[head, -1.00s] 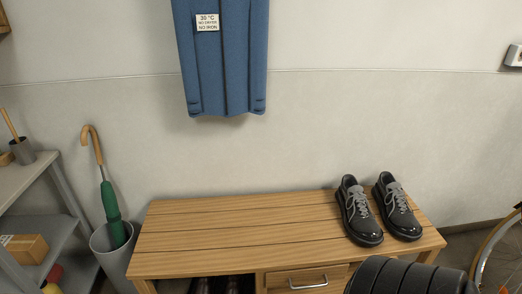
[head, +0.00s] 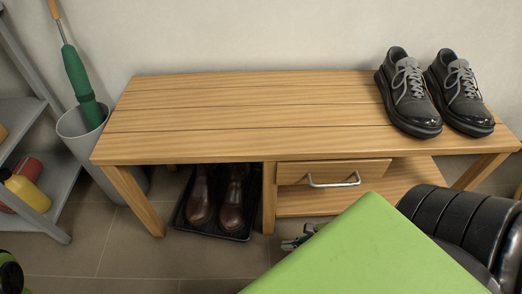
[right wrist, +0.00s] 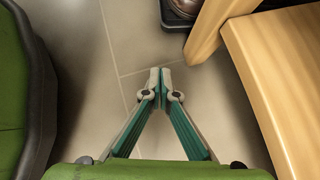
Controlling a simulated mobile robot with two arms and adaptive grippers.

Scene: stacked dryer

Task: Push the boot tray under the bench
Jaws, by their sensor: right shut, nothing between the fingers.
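The black boot tray (head: 240,237) lies on the floor at the bench's left opening, between the left front leg and the middle upright. Its front edge is about level with the feet of these legs; the benchtop hides its back part. A pair of brown boots (head: 232,205) stands in it. The wooden bench (head: 240,115) is against the wall. My right gripper (head: 300,240) is low in front of the bench, right of the tray, partly hidden by my green arm. In the right wrist view its fingertips (right wrist: 160,79) are together and empty, apart from the tray corner (right wrist: 178,20).
Black shoes (head: 432,95) stand on the benchtop's right end. A drawer (head: 333,172) with a metal handle and a lower shelf are right of the middle upright. A grey bin (head: 80,125) with a green umbrella and grey shelving (head: 45,195) stand left.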

